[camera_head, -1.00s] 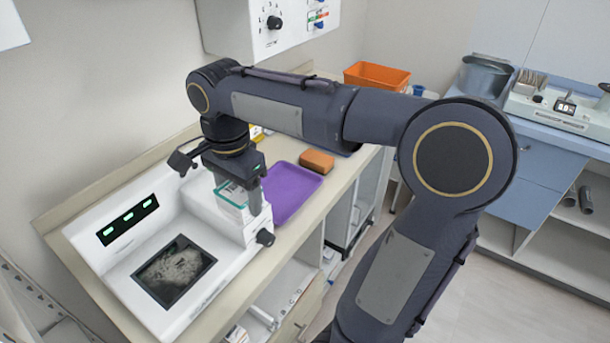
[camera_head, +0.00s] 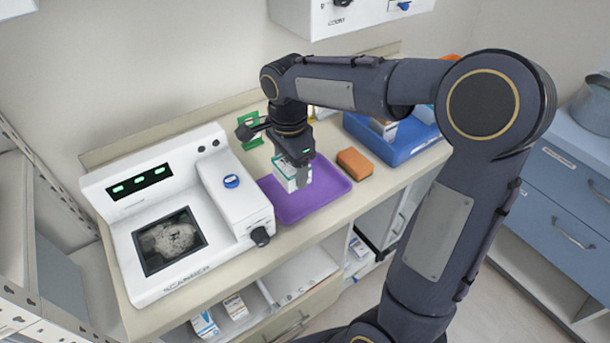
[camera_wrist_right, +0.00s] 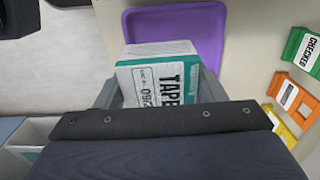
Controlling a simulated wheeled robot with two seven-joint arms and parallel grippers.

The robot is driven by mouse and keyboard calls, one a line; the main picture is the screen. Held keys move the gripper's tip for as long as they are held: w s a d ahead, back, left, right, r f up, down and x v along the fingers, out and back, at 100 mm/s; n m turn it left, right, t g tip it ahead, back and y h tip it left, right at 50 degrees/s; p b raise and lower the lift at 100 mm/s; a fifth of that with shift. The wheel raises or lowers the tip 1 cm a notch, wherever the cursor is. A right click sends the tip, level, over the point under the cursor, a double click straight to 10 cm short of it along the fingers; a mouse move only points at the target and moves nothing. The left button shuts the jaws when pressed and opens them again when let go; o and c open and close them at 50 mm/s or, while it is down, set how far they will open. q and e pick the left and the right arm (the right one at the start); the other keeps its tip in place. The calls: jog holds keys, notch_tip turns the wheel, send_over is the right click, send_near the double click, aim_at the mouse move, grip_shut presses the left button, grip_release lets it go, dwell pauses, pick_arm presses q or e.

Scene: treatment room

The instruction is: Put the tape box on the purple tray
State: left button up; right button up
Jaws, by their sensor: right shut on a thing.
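The tape box (camera_head: 289,174) is white with teal trim, and its label reads "TAPE" in the right wrist view (camera_wrist_right: 165,78). My right gripper (camera_head: 297,165) is shut on the tape box. In the head view the box is in front of the left part of the purple tray (camera_head: 318,202). In the right wrist view the tray (camera_wrist_right: 212,38) lies beyond the box, empty where it shows. I cannot tell the exact gap between box and tray. My left gripper is not in view.
A white scanner (camera_head: 140,266) stands left of the tray. An orange sponge-like block (camera_head: 355,164) sits to its right, then a blue bin (camera_head: 400,142) with contents. Green and yellow-orange labelled holders (camera_wrist_right: 304,50) stand on the counter. The counter's front edge runs just before the tray.

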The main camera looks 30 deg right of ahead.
jog(key=d+f, duration=0.1)
jog(key=w+d+f, duration=0.1)
jog(key=f, duration=0.1)
jog(key=w+d+f, duration=0.1)
jog(key=d+f, duration=0.1)
jog(key=shift+w+f, duration=0.1)
jog(key=shift+w, duration=0.1)
jog(key=f, duration=0.3)
jog(key=shift+w+d+f, duration=0.15)
jog(key=shift+d+f, duration=0.05)
jog(key=shift+d, duration=0.05)
jog(key=shift+f, duration=0.25)
jog(key=shift+f, duration=0.15)
jog(key=o, duration=1)
jog(key=shift+o, duration=0.2)
